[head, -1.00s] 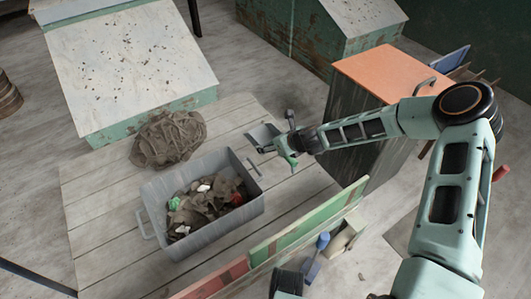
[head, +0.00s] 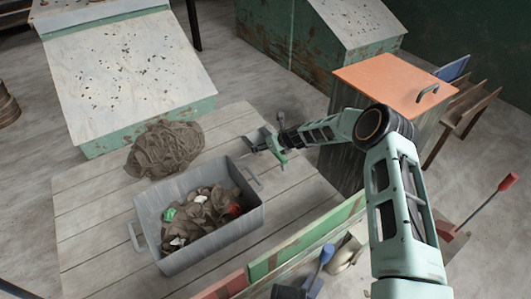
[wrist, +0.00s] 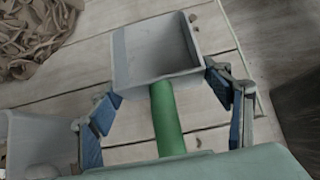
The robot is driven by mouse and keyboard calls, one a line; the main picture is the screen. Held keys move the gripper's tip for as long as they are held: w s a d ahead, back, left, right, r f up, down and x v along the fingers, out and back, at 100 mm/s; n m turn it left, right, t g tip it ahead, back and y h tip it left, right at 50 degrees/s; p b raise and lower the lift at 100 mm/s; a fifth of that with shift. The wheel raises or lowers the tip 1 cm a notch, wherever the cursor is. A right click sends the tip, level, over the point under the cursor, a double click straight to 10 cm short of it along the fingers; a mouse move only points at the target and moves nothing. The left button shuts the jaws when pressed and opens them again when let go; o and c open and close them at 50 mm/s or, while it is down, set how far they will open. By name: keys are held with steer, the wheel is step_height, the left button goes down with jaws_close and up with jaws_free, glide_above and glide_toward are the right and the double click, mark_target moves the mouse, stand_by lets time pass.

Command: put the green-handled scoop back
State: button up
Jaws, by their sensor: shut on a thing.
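The green-handled scoop has a grey, box-like pan (wrist: 155,50) and a green handle (wrist: 167,118). The pan points away from my gripper. In the head view, my gripper (head: 279,150) and the scoop's pan (head: 257,139) are over the right back part of the plank table (head: 110,225). They are behind the grey bin and left of the orange-topped cabinet. The contact between fingers and handle is hard to make out.
The grey bin (head: 146,212) holds brown trimmings with green, white and red bits. A brown heap (head: 165,148) lies behind it. Green (head: 308,240) and red (head: 222,287) boards line the table's front edge, with a blue-handled tool (head: 322,262) beyond. The orange-topped cabinet (head: 390,80) stands right.

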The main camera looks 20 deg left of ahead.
steer(key=shift+w+a+f+b, duration=0.15)
steer(key=shift+w+f+b, duration=0.05)
steer(key=shift+w+f, duration=0.2)
steer(key=shift+w+a+f+b, duration=0.15)
steer(key=shift+w+f, duration=0.15)
steer(key=shift+f, duration=0.15)
step_height(320, 180, down, 4)
steer(key=shift+w+r+b, duration=0.15)
steer(key=shift+r+b, duration=0.1)
steer(key=shift+b, duration=0.5)
steer(key=shift+r, duration=0.1)
steer(key=o, duration=1.3)
steer(key=shift+s+d+r+p, duration=0.2)
steer(key=shift+d+r+p, duration=0.1)
steer(key=shift+r+p, duration=0.15)
steer(key=p+v, duration=0.3)
steer(key=v, duration=0.7)
steer(key=shift+s+d+r, duration=0.2)
steer(key=shift+s, duration=0.05)
